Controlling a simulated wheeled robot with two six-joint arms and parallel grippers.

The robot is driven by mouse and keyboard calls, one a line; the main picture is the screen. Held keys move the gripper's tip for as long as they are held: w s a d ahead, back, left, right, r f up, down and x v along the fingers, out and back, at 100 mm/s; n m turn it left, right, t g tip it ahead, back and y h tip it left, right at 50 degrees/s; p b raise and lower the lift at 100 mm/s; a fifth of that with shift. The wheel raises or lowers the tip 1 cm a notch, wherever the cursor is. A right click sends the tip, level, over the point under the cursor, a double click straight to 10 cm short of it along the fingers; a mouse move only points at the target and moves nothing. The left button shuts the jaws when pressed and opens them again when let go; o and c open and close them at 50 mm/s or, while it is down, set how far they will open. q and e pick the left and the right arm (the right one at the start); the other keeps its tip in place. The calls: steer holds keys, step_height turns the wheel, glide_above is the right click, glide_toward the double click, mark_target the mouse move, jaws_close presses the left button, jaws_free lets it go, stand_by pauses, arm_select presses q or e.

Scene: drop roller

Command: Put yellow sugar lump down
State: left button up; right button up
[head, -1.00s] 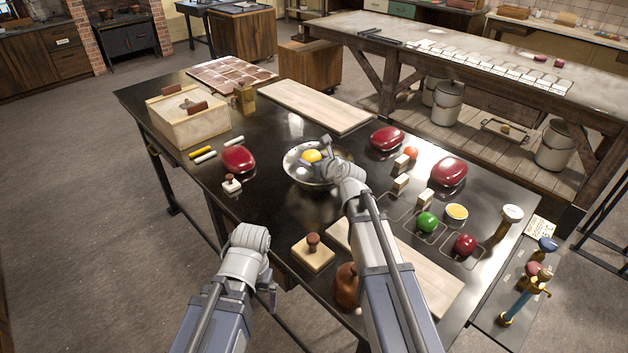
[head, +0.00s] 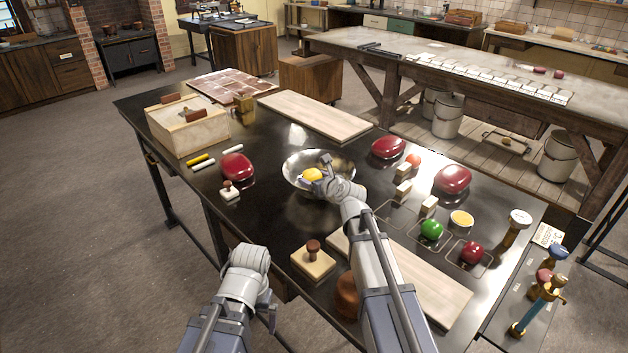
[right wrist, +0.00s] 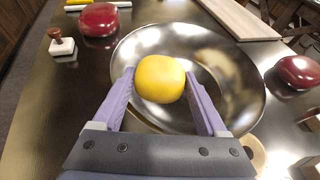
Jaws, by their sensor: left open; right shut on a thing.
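The yellow sugar lump (head: 312,175) is round and sits between the fingers of my right gripper (head: 318,172), over the shiny metal bowl (head: 297,162). In the right wrist view, the lump (right wrist: 160,78) is pinched between both purple fingers (right wrist: 160,88), with the bowl (right wrist: 232,88) behind and around it. I cannot tell whether the lump touches the bowl's inside. My left gripper (head: 268,308) is open and empty, low in front of the table's near edge; its fingers are mostly hidden.
A red lidded dish (head: 237,167) and a small stamp (head: 229,191) stand left of the bowl. Green (head: 431,230) and red (head: 472,253) lumps lie at the right near small blocks. A wooden stamp block (head: 313,261) and a pale board (head: 440,283) lie in front.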

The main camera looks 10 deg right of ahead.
steer(key=shift+f+b, duration=0.5)
steer(key=shift+f, duration=0.05)
steer(key=o, duration=1.4)
steer(key=shift+r+p, duration=0.6)
steer(key=shift+p, duration=0.05)
steer(key=p+v, duration=0.4)
steer(key=v, duration=0.8)
steer(key=shift+p, duration=0.35)
